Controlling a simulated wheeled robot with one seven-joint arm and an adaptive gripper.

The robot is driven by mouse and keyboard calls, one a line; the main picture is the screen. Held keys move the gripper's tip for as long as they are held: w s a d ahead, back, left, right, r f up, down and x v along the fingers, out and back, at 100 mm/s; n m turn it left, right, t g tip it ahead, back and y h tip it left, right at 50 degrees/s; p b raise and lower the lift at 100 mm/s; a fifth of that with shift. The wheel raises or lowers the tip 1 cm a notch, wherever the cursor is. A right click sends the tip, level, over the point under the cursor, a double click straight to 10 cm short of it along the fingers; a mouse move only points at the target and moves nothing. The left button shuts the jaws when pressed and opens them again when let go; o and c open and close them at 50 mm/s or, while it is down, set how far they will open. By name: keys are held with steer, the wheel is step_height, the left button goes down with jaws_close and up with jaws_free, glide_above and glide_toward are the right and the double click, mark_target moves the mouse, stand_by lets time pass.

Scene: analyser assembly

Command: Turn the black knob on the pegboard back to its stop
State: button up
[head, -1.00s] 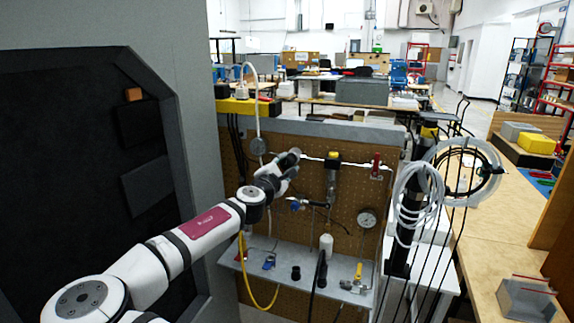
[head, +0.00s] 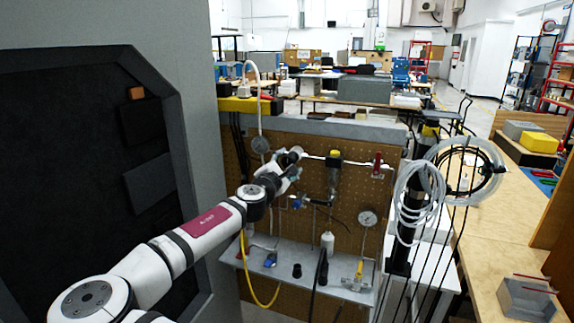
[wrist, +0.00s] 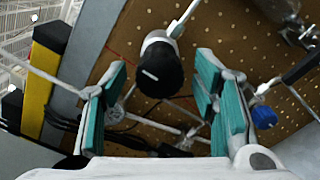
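The black knob (wrist: 160,70) shows in the wrist view with a short white line on its face and a white body behind it. My gripper (wrist: 163,88) is open, with one teal-padded finger on each side of the knob. A gap shows between the knob and each finger, so neither seems to touch it. I cannot tell how deep the knob sits between the fingertips. In the head view my gripper (head: 290,172) is up against the upper left of the pegboard (head: 345,215), and I cannot make out the knob clearly there.
A blue knob (wrist: 264,117) is just right of my right finger. A shelf (head: 340,290) with small parts runs below.

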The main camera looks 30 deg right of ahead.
steer(key=v, duration=1.2)
stand_by(0.3)
